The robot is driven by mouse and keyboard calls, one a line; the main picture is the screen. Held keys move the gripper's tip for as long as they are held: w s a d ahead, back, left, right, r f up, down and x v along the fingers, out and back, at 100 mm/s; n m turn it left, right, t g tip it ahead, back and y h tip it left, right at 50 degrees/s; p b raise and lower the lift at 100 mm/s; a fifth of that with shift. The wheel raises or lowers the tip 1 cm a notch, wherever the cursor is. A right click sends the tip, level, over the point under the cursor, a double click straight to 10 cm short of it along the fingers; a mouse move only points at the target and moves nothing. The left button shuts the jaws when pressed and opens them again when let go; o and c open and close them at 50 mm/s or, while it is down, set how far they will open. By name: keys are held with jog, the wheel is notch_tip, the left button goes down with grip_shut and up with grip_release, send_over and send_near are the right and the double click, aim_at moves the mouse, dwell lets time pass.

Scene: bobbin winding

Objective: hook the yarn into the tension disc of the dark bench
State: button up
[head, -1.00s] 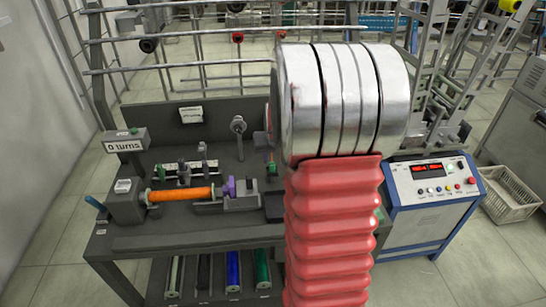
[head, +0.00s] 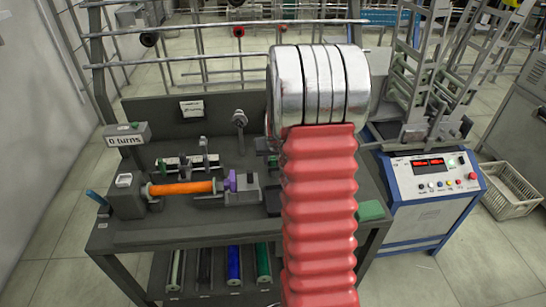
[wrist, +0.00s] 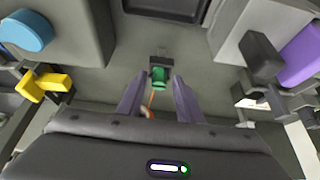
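The dark bench (head: 130,237) stands left of centre in the head view. On it an orange bobbin (head: 182,188) lies between a dark block and a purple chuck (head: 231,180). A round metal disc on a post (head: 239,119), perhaps the tension disc, stands toward the bench's back. In the wrist view my gripper (wrist: 158,83) is open, its two grey-purple fingers apart. A green piece in a dark holder (wrist: 160,76) shows beyond and between the fingertips. A thin orange strand (wrist: 150,99), likely yarn, runs between the fingers. My arm hides the gripper in the head view.
A counter sign (head: 124,141) reads "0 turns". A blue-framed control box (head: 430,180) stands right of the bench, and a basket (head: 510,190) further right. Colored rods (head: 233,265) lie on the lower shelf. In the wrist view a yellow part (wrist: 42,86) and a purple part (wrist: 302,50) flank the gripper.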

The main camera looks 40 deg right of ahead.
jog(key=shift+w+d+f, duration=0.15)
jog(key=shift+w+f, duration=0.1)
jog(key=shift+f, duration=0.3)
jog(key=shift+c, duration=0.6)
grip_shut()
jog(key=shift+r, duration=2.3)
jog(key=shift+s, duration=0.1)
